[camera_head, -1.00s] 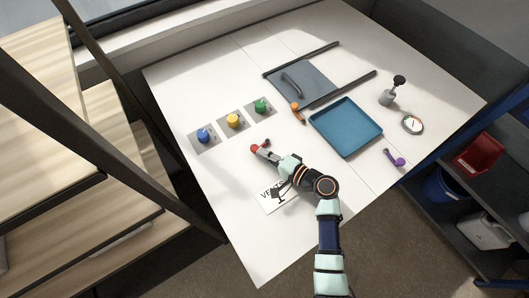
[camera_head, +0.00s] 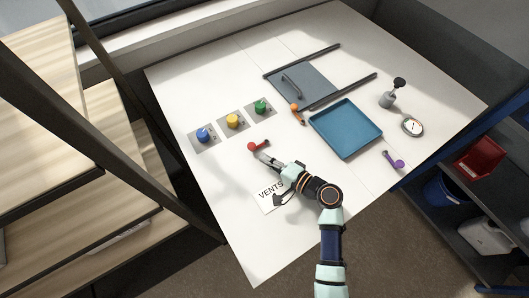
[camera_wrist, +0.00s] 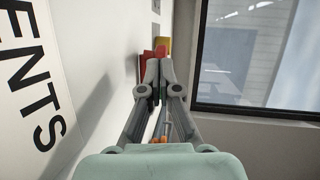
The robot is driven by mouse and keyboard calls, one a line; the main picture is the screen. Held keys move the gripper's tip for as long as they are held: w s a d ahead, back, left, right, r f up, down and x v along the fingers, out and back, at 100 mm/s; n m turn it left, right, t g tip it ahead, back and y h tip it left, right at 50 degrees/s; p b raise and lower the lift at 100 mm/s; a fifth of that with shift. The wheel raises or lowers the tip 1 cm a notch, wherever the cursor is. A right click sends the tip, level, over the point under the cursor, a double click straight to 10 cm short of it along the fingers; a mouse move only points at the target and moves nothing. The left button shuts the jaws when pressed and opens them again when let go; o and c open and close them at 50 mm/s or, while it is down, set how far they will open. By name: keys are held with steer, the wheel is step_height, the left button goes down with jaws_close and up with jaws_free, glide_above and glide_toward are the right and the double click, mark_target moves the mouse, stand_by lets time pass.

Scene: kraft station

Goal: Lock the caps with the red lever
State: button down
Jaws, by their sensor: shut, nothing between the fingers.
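The red lever (camera_head: 254,146) lies on the white table, near the sign reading "VENTS". It is partly hidden behind my fingers in the wrist view, where red (camera_wrist: 146,66) shows beside the fingertips. My gripper (camera_head: 262,157) is shut and empty, its tips just in front of the lever; I cannot tell whether they touch it. Three caps stand on grey plates in a row beyond: blue (camera_head: 203,135), yellow (camera_head: 232,121) and green (camera_head: 261,106). In the wrist view my fingertips (camera_wrist: 159,66) are together.
The VENTS sign (camera_head: 268,195) lies under my arm. A blue tray (camera_head: 347,128), a grey sliding panel (camera_head: 312,82) with rails and an orange lever (camera_head: 297,113) are to the right. A purple lever (camera_head: 394,160), gauge (camera_head: 412,127) and grey plunger (camera_head: 388,98) are farther right.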

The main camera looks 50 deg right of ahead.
steer(key=s, duration=0.3)
steer(key=s+r, duration=0.1)
steer(key=s, duration=0.6)
steer(key=shift+a+r+b, duration=0.35)
steer(key=shift+b, duration=0.05)
steer(key=w+a+r+n+g, duration=0.1)
steer(key=w+a+n, duration=0.1)
steer(key=a+n, duration=0.1)
steer(key=w+a+r+n+g+y, duration=0.1)
steer(key=w+a+n, duration=0.2)
steer(key=a, duration=0.2)
steer(key=w+a+r+n+g, duration=0.1)
steer(key=w+a+n+g, duration=0.1)
steer(key=w+a+n, duration=0.1)
steer(key=shift+a+r+y, duration=0.35)
steer(key=shift+a+y, duration=0.05)
steer(key=shift+a, duration=0.15)
steer(key=a+r+n+h, duration=0.3)
steer(key=a+r+n, duration=0.5)
steer(key=a+r, duration=0.65)
step_height(320, 180, up, 11)
steer(key=p, duration=1.2)
steer(key=shift+w+d+r+t, duration=0.15)
steer(key=shift+w+r+t, duration=0.05)
steer(key=shift+w+t, duration=0.15)
